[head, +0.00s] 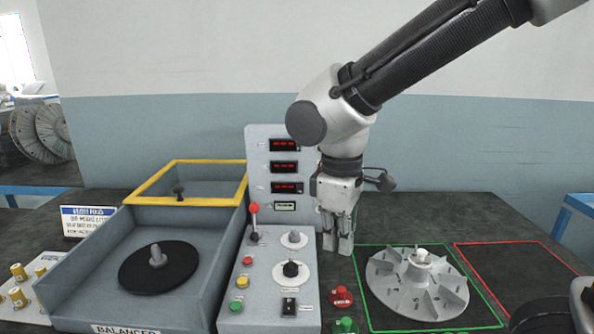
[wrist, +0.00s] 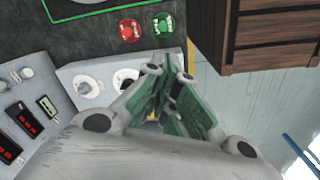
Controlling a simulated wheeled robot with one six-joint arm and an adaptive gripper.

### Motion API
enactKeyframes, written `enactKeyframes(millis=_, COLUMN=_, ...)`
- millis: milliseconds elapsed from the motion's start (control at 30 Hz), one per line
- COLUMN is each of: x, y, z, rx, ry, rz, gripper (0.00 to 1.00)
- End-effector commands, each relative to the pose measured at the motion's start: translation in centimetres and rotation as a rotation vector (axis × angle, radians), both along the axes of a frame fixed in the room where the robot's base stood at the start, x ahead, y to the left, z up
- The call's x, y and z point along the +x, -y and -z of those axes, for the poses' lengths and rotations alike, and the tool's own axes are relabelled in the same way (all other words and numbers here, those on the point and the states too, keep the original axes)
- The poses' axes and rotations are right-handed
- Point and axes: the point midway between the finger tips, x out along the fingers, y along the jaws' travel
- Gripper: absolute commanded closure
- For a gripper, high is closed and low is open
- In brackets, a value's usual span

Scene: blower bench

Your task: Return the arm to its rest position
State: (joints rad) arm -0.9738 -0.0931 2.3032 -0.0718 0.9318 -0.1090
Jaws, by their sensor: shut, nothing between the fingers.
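My gripper (head: 338,243) points down over the bench, just right of the control panel (head: 270,267) and left of the green-outlined square. Its fingers are closed together with nothing between them. In the wrist view my gripper (wrist: 168,90) shows its green-lined fingers pressed together, with the red and green buttons beyond. My arm reaches in from the upper right of the head view, bent at the wrist joint.
A grey finned impeller (head: 418,283) sits in the green outline (head: 377,327). The red-outlined square (head: 520,268) is empty. The balancer box (head: 190,225) with its raised yellow-framed lid stands left. Red (head: 341,296) and green (head: 345,325) buttons stand near the panel. Wooden drawers (wrist: 262,40) show in the wrist view.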

Motion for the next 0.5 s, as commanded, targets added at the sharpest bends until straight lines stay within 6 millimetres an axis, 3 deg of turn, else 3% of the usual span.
enactKeyframes(millis=33, x=0.4, y=2.6, z=-0.7, rx=0.021, ry=0.007, rz=0.085, gripper=1.00)
enactKeyframes(millis=233, x=0.1, y=13.0, z=-3.0, rx=0.110, ry=0.048, rz=0.449, gripper=1.00)
enactKeyframes(millis=400, x=-2.3, y=21.7, z=-4.5, rx=0.201, ry=0.138, rz=0.773, gripper=1.00)
enactKeyframes(millis=500, x=-3.8, y=25.2, z=-5.4, rx=0.239, ry=0.208, rz=0.917, gripper=1.00)
